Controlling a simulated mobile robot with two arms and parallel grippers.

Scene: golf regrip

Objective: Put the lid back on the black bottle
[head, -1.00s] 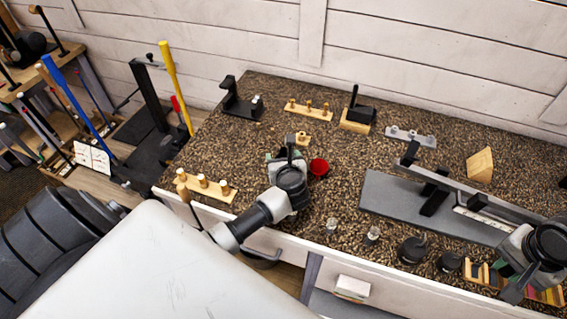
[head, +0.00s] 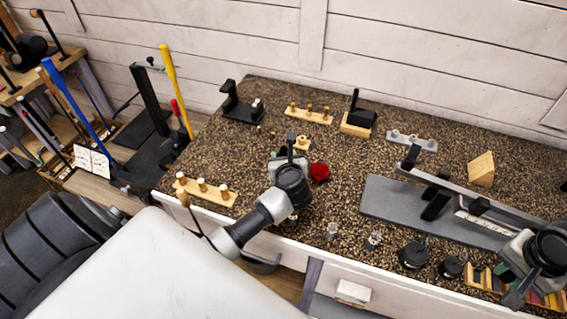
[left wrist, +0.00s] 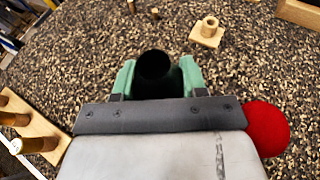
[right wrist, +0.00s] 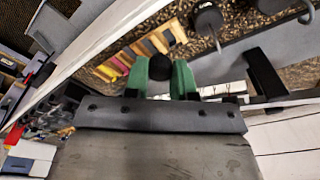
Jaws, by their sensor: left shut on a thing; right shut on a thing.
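My left gripper (head: 284,156) is over the worktop, left of the red round thing (head: 320,172). In the left wrist view its green fingertips (left wrist: 155,76) are shut on the black bottle (left wrist: 155,66), whose dark round top shows between them. No lid shows on that top. My right gripper (head: 512,294) is at the front right edge of the worktop. In the right wrist view its green fingertips (right wrist: 160,78) are shut on a small dark round thing (right wrist: 160,66), which looks like the lid. The two grippers are far apart.
A grey board with a long metal fixture (head: 437,195) lies between the grippers. Two black round things (head: 413,255) and two small clear glasses (head: 374,238) stand along the front edge. A wooden peg strip (head: 208,190) is at the left. Coloured strips (right wrist: 140,50) lie near my right gripper.

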